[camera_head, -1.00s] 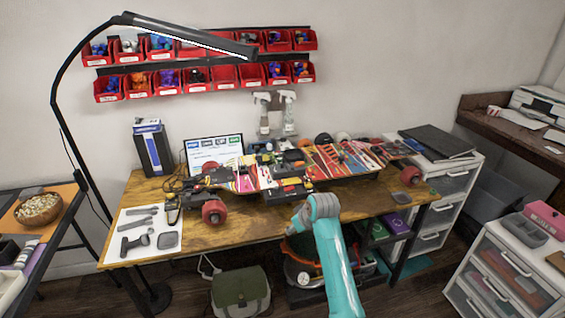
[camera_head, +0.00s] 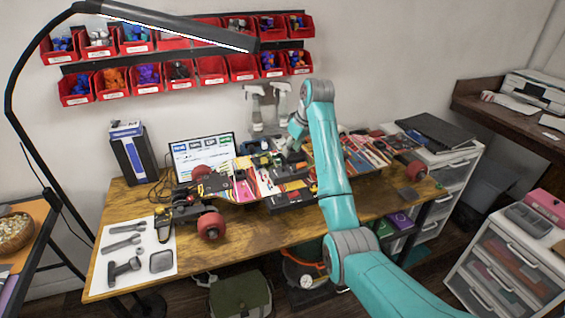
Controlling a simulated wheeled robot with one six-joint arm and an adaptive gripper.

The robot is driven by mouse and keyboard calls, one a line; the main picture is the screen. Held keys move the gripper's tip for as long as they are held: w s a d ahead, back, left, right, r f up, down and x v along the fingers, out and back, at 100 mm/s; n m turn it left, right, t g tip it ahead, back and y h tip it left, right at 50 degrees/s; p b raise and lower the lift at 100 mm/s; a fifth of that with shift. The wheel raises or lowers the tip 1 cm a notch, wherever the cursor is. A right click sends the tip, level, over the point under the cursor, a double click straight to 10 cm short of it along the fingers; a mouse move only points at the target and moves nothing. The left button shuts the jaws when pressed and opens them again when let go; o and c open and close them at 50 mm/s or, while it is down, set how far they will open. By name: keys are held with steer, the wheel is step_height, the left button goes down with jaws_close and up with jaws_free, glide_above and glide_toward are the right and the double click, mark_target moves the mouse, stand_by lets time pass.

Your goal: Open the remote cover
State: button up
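My teal arm reaches over the wooden workbench (camera_head: 250,240). Its end, with my gripper (camera_head: 291,155), points down at the middle of the board. The gripper is small and partly hidden, and its fingers cannot be made out. Below it lies the skateboard-like board with red wheels (camera_head: 211,226), covered in colourful parts and dark boxes (camera_head: 291,198). I cannot pick out the remote or its cover for certain among these small dark items. I cannot tell whether the gripper touches anything.
A white mat (camera_head: 112,275) with grey tools lies at the bench's left end. A laptop screen (camera_head: 203,152), a dark box (camera_head: 131,153) and two spray bottles (camera_head: 254,108) stand at the back. A lamp (camera_head: 175,22) hangs over the left. Drawers (camera_head: 510,258) stand at right.

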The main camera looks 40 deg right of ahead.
mark_target(283, 167)
steer(key=x, duration=0.9)
jaws_close()
